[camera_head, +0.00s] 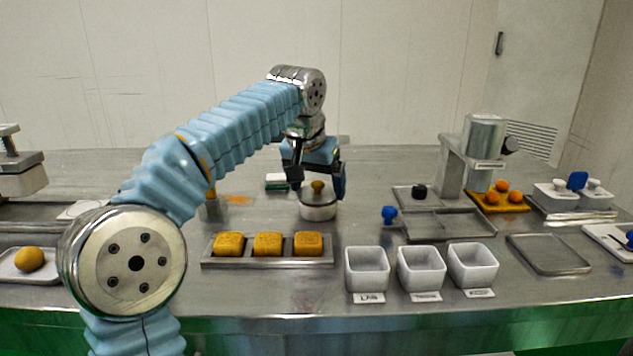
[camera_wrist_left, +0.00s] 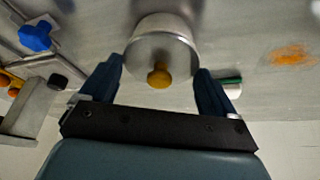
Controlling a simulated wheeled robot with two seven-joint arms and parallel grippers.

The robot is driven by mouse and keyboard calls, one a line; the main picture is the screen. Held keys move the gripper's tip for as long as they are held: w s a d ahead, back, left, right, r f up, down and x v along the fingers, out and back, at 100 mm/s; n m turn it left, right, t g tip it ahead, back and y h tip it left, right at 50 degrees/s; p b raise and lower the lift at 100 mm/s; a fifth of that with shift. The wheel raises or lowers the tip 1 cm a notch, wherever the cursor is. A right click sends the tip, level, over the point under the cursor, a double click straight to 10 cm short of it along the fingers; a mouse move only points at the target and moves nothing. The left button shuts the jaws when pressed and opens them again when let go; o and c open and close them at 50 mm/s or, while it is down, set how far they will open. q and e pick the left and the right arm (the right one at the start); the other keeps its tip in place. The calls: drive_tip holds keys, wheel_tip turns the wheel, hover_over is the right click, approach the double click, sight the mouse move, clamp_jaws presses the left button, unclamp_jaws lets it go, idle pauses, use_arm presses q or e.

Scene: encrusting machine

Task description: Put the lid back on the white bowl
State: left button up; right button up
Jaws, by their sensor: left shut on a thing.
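The white bowl (camera_head: 319,211) stands on the steel table behind the tray of yellow cakes. The round metal lid (camera_wrist_left: 161,53) with a mustard-yellow knob (camera_head: 318,187) is at the bowl's top, roughly level and centred. I cannot tell whether it is fully seated. My left gripper (camera_head: 318,181) reaches down from behind, with one finger on each side of the lid, and is shut on it. In the left wrist view the lid and knob (camera_wrist_left: 159,75) lie between its fingers (camera_wrist_left: 158,84). My right gripper is not in view.
A metal tray with yellow cakes (camera_head: 268,262) lies in front of the bowl. White tubs (camera_head: 368,268) stand front right. A blue-knobbed thing (camera_head: 390,214) and a metal tray (camera_head: 450,226) lie to the right. A green and white block (camera_head: 277,181) is behind left.

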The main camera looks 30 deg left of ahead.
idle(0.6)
use_arm(q)
drive_tip(key=o, duration=0.7)
drive_tip(key=shift+o, duration=0.2)
wheel_tip(320, 180, up, 2)
drive_tip(key=p, duration=0.2)
drive_tip(key=shift+r+p, duration=0.2)
drive_tip(key=shift+p, duration=0.1)
drive_tip(key=shift+r, duration=2.3)
clamp_jaws()
